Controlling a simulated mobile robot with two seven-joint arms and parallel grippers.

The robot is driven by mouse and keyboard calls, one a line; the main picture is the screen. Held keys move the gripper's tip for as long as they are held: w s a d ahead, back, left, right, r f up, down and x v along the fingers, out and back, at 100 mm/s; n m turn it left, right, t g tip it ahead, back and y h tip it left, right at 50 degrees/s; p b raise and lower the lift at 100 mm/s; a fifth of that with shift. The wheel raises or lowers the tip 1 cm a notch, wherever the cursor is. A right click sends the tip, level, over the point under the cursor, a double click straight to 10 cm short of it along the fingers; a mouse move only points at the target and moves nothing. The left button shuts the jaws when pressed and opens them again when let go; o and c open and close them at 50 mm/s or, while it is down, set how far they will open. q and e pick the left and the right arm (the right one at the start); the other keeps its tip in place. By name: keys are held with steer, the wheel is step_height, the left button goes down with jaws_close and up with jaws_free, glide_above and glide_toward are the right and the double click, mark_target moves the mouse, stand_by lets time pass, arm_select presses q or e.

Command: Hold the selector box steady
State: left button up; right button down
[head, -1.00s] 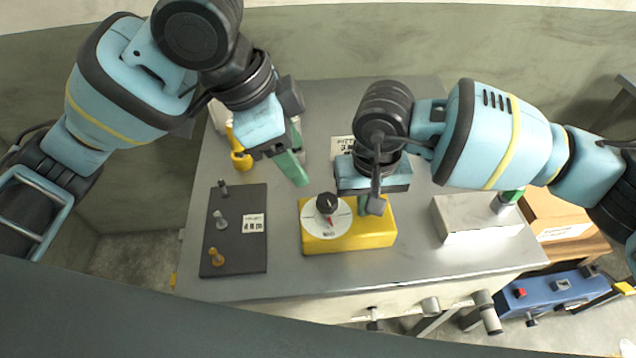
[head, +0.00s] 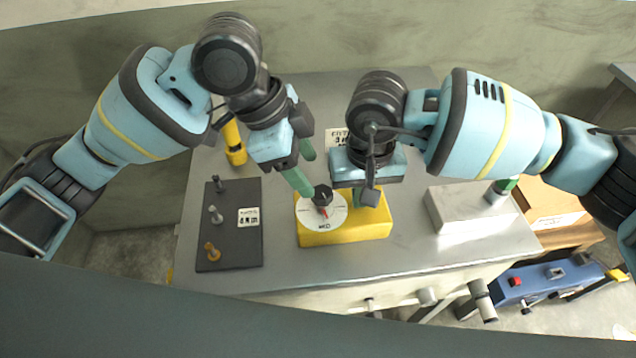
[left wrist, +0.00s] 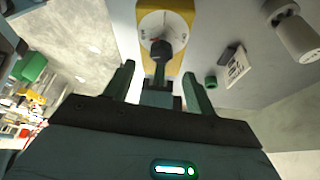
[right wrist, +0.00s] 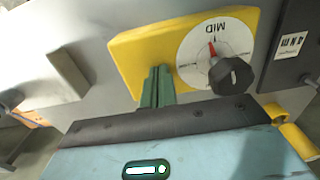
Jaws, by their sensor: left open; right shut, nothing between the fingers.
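The selector box (head: 372,224) is a yellow block on the grey bench, with a white dial (head: 309,218) and a black knob (head: 323,195). In the right wrist view, the knob's red mark points toward "MID". My left gripper (head: 305,168) is open just behind the knob; in the left wrist view the knob (left wrist: 161,50) appears beyond the gap between its fingers. My right gripper (right wrist: 157,88) is shut and empty, its fingertips at the yellow box (right wrist: 150,45) beside the dial. I cannot tell whether they touch it. The right wrist hides part of the box in the head view.
A dark plate (head: 230,245) with several pegs lies left of the box. A yellow cylinder (head: 234,145) is behind it. A pale block (head: 465,212) sits to the right. A blue device (head: 545,288) is beyond the bench edge. Bare bench separates the plate and box.

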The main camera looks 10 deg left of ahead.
mark_target(322, 194)
arm_select(q)
steer(key=x, duration=0.6)
steer(key=shift+f, duration=0.1)
steer(key=c, duration=1)
steer(key=shift+o, duration=0.2)
steer(key=shift+n, duration=0.3)
steer(key=shift+s+d+n+t+y, duration=0.15)
steer(key=shift+n+t, duration=0.2)
steer(key=shift+n, duration=0.55)
steer(key=shift+a+n+t+y, duration=0.1)
steer(key=shift+n+t+y, duration=0.15)
steer(key=shift+n, duration=0.65)
steer(key=shift+s+d+n+t+y, duration=0.1)
steer(key=shift+n+t, duration=0.3)
steer(key=shift+n, duration=0.5)
